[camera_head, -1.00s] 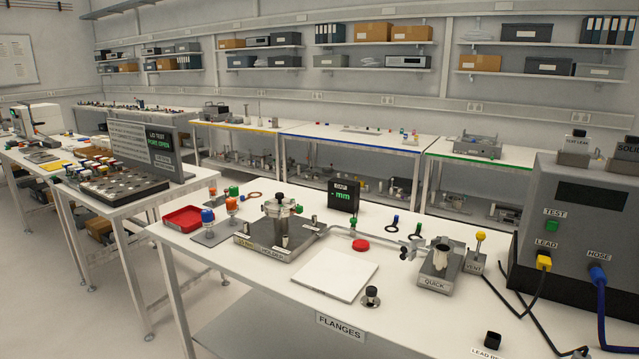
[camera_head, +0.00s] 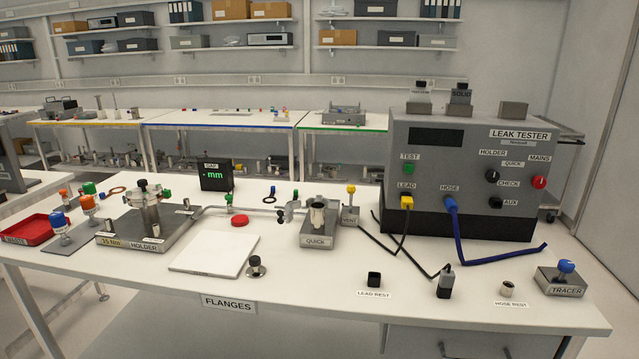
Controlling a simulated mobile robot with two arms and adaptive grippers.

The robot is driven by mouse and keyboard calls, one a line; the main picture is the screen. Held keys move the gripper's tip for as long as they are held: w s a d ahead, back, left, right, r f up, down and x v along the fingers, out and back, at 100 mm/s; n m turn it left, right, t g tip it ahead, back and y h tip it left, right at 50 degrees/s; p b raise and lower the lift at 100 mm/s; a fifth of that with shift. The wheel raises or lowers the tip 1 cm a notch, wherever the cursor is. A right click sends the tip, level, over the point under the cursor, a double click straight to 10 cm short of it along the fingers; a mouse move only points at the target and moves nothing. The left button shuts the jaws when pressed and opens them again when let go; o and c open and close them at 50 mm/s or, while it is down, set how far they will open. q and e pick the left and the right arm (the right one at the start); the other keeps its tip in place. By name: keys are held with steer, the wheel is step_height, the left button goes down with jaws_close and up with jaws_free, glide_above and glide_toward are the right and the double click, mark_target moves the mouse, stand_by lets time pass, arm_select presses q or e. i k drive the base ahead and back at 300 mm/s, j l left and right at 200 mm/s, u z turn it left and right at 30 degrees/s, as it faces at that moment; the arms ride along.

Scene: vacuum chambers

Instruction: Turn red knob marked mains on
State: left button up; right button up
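The red mains knob (camera_head: 539,182) is on the right side of the front panel of the grey leak tester (camera_head: 466,165), below the label MAINS. The tester stands at the back right of the flanges bench. Its dark display (camera_head: 436,137) shows no text. Which way the knob points is too small to tell. Neither of my grippers shows in the view.
A black selector knob (camera_head: 492,175), a black AUX knob (camera_head: 495,202) and a green test button (camera_head: 409,169) share the panel. A yellow lead plug (camera_head: 406,202) and blue hose (camera_head: 455,225) run from it. A blue-topped tracer (camera_head: 565,270) stands at the right front.

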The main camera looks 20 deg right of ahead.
mark_target(538, 182)
steer(key=z, duration=1.5)
steer(key=i+j+u, duration=0.1)
